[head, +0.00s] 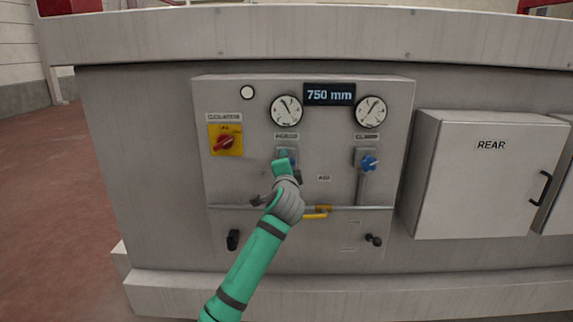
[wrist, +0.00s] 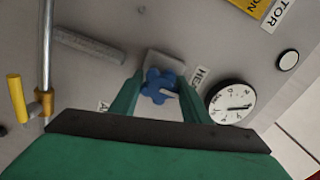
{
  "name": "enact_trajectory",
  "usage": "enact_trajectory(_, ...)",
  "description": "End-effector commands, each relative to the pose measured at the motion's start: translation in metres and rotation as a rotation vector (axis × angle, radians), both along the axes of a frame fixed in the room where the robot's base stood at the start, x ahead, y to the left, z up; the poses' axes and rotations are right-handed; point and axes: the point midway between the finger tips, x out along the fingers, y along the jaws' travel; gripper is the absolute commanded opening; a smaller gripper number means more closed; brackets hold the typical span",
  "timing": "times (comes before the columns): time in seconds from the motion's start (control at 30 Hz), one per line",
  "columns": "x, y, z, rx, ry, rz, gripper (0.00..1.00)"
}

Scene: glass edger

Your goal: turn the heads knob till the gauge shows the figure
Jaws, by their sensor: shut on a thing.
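My gripper (head: 284,162) is at the panel below the left gauge (head: 286,111), shut on the blue heads knob (wrist: 159,86). In the wrist view the knob sits between the two green fingers of my gripper (wrist: 160,92), beside a label starting "HE". The head view shows only a sliver of the knob behind the fingers. The left gauge's needle points to the upper left in the head view; the gauge also shows in the wrist view (wrist: 231,103). Its figures are too small to read surely. A dark display (head: 330,94) reads "750 mm".
A second blue knob (head: 368,163) sits under the right gauge (head: 371,111). A red switch on a yellow plate (head: 226,141) is to the left. A rail (head: 350,207) and yellow lever (head: 315,216) lie below. A box marked "REAR" (head: 485,180) juts out at right.

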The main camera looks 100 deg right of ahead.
Motion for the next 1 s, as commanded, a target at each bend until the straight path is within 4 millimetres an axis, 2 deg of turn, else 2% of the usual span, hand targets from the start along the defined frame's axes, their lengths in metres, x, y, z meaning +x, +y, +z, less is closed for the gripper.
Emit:
enact_trajectory(0.23,-0.003,0.001,0.000,0.000,0.000,-0.005,0.20)
enact_trajectory(0.27,-0.003,0.001,0.000,0.000,0.000,-0.005,0.47)
enact_trajectory(0.3,-0.003,0.001,-0.001,0.000,0.000,-0.005,0.57)
enact_trajectory(0.33,-0.003,0.001,0.000,0.000,0.000,-0.005,0.61)
enact_trajectory(0.73,0.001,0.006,0.000,0.000,0.001,-0.001,0.61)
enact_trajectory(0.87,0.005,0.022,-0.001,0.000,0.002,-0.003,0.61)
enact_trajectory(1.0,0.012,0.047,0.000,-0.001,0.002,-0.003,0.61)
